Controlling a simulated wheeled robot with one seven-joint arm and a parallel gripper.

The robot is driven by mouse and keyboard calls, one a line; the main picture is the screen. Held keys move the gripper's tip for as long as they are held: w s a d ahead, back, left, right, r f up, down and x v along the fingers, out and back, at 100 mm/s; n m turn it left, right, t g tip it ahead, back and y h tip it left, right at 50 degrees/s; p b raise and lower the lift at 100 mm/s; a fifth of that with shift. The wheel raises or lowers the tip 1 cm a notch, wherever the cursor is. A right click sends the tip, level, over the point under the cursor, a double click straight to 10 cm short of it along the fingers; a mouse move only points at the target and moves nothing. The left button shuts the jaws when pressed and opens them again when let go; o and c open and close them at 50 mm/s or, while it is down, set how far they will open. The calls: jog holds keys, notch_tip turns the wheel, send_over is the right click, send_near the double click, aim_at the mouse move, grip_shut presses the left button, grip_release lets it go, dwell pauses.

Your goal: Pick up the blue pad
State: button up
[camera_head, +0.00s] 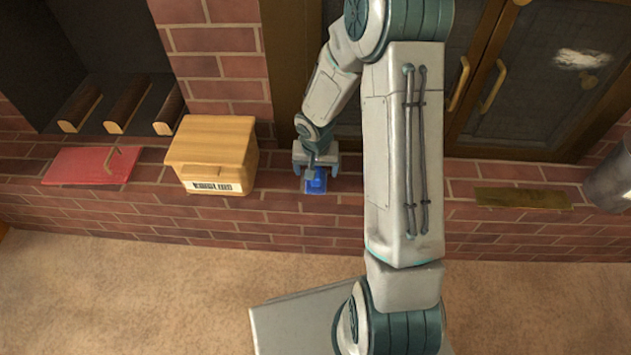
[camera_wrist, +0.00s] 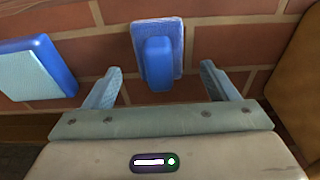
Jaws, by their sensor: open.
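In the wrist view a blue pad (camera_wrist: 172,28) with a raised, rounded blue grip (camera_wrist: 157,62) lies on the brick ledge, ahead of and between my fingers. A second blue pad (camera_wrist: 38,68), with a pale blue face, lies left of the left finger. My gripper (camera_wrist: 161,80) is open and empty, its fingers on either side of the raised grip; contact is not visible. In the head view my gripper (camera_head: 316,168) is over the ledge with a blue pad (camera_head: 315,187) just below it. Only one pad is clear there.
A wooden box (camera_head: 212,150) stands left of my gripper; a brown side (camera_wrist: 297,75) shows at the wrist view's right. A red flat object (camera_head: 85,166) lies farther left. A brass plate (camera_head: 522,197) and metal bucket (camera_head: 610,175) are right. Glass-doored cabinet (camera_head: 545,75) stands behind.

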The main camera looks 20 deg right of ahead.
jog(key=f, duration=0.1)
jog(key=f+b, duration=0.1)
jog(key=f, duration=0.1)
jog(key=shift+w+d+f, duration=0.1)
jog(key=shift+w+f, duration=0.15)
jog(key=shift+f, duration=0.1)
jog(key=c, duration=1.1)
jog(key=shift+r, duration=0.1)
notch_tip(320, 180, up, 4)
jog(key=shift+r+p, duration=0.1)
jog(key=shift+p, duration=1.05)
jog(key=d+r+p, duration=0.5)
jog(key=d+r, duration=0.1)
jog(key=d, duration=0.5)
jog(key=shift+w+d+r, duration=0.35)
jog(key=shift+w, duration=0.1)
